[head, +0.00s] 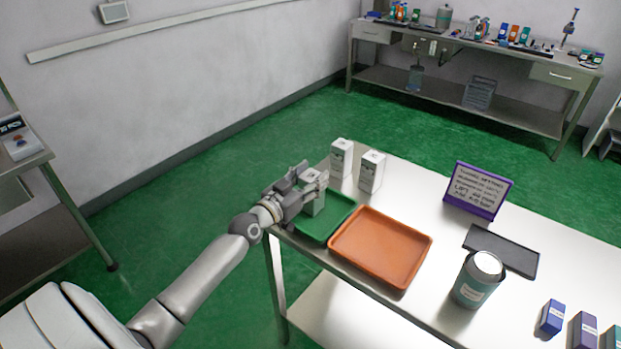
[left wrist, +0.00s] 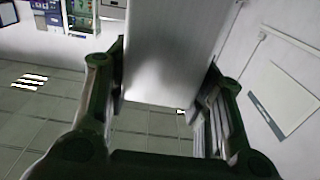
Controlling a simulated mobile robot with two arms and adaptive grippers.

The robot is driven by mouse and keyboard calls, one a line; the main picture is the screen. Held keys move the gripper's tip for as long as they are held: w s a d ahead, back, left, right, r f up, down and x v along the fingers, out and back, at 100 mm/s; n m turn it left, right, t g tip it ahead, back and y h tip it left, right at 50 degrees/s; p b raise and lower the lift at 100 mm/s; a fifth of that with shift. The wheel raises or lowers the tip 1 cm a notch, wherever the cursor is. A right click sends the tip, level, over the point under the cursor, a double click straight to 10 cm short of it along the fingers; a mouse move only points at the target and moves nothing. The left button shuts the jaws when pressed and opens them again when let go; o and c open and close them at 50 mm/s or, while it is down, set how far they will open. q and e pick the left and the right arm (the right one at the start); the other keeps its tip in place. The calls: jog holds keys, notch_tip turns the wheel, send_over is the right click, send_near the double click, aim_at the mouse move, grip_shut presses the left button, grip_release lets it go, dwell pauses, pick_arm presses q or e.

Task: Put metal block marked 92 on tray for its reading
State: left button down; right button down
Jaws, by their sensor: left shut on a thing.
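My left gripper (head: 307,182) is shut on a metal block (head: 315,204) above the green tray (head: 345,210) at the table's left end. The block is roughly upright; I cannot tell whether its base touches the tray. In the left wrist view the block (left wrist: 168,62) is a plain grey face between the two fingers, with no number readable. Two similar blocks, one at the back edge (head: 341,160) and one just right of it (head: 371,173), stand upright behind the trays. Their marks are too small to read. An orange tray (head: 345,237) lies right of the green one. My right gripper is out of view.
A purple-framed sign (head: 477,190), a dark flat slab (head: 502,250) and a grey-teal canister (head: 478,279) stand right of the trays. Several small boxes (head: 552,317) are at the near right. Bare tabletop (head: 420,187) lies between the blocks and the sign.

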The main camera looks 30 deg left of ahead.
pick_arm(q)
jog(key=c, duration=0.7)
grip_release()
jog(key=shift+r, duration=0.1)
jog(key=shift+s, duration=0.25)
jog(key=s+b, duration=0.1)
jog(key=s, duration=1)
jog(key=shift+s+a, duration=0.25)
jog(key=shift+a, duration=0.2)
